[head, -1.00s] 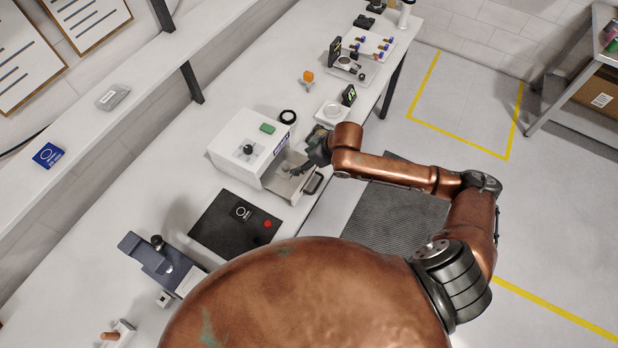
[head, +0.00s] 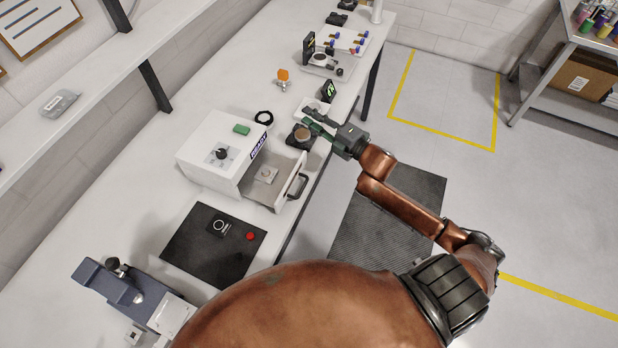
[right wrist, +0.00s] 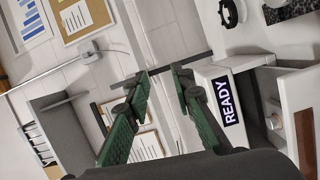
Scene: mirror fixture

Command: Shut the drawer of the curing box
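The curing box (head: 205,160) is a white box with a dial and a READY label on the bench. Its drawer (head: 283,158) is pulled out toward the bench's front edge. A small pale piece (head: 267,175) lies inside it. The dark drawer handle (head: 298,187) is free. My right gripper (head: 307,120) is open and empty, above the bench beyond the drawer and apart from it. In the right wrist view its green fingers (right wrist: 160,77) are spread, with the READY label (right wrist: 228,98) to their right. My left gripper is not in view.
A dark block with a round brown top (head: 302,137) stands beside the box, near my right gripper. A black ring (head: 264,118) lies behind it. A black mat with a red button (head: 250,236) lies in front of the box.

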